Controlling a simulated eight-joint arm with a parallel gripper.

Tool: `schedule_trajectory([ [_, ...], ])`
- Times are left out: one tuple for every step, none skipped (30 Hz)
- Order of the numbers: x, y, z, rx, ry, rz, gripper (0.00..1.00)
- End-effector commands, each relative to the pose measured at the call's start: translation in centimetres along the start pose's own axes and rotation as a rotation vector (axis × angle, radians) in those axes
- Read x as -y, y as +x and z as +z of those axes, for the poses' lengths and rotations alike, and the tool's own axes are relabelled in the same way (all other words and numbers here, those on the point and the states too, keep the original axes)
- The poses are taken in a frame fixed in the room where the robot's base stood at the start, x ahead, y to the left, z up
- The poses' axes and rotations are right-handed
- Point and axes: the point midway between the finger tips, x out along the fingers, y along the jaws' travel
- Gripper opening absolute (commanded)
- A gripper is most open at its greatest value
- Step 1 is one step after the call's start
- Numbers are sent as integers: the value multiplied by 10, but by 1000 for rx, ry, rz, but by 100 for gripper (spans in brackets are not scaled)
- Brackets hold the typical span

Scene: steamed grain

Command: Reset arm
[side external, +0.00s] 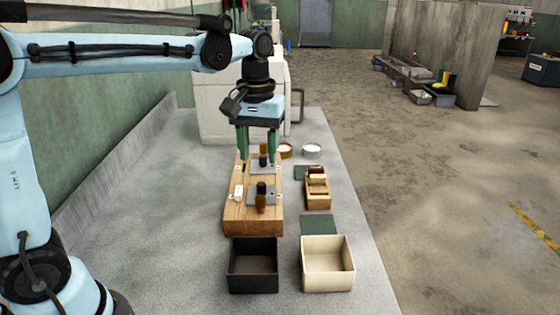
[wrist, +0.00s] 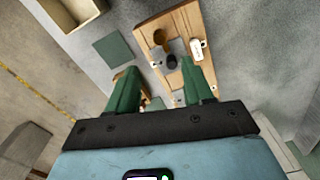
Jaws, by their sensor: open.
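My gripper (side external: 259,150) hangs from the blue arm with its two green fingers pointing down, above the far end of the wooden board (side external: 236,218). In the wrist view the fingers of my gripper (wrist: 163,88) are spread apart, and I see nothing held between them. The wooden board also shows in the wrist view (wrist: 178,22), with a brown round-topped item (wrist: 160,37), a black knob (wrist: 171,61) and a white piece (wrist: 198,50) on it. In the side view a black-topped brown item (side external: 261,198) stands on a grey plate on the board.
A black box (side external: 232,262) and a cream box (side external: 345,264) stand at the near end of the grey table (side external: 175,215). A small wooden holder (side external: 318,194), green mats (side external: 318,225) and round bowls (side external: 312,150) lie to the right. A white machine (side external: 212,112) stands behind.

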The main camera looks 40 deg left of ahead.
Motion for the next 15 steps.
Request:
schedule_trajectory([
  [0,-2,0,0,0,0,51],
  [0,-3,0,0,0,0,51],
  [0,-3,0,0,0,0,51],
  [0,-3,0,0,0,0,51],
  [0,-4,0,0,0,0,51],
  [0,-4,0,0,0,0,51],
  [0,-4,0,0,0,0,51],
  [0,-3,0,0,0,0,51],
  [0,-3,0,0,0,0,51],
  [0,-3,0,0,0,0,51],
  [0,-3,0,0,0,0,51],
  [0,-3,0,-2,2,1,51],
  [1,-3,1,-4,4,3,51],
  [1,-4,2,-9,9,5,51],
  [3,-4,4,-18,19,11,51],
])
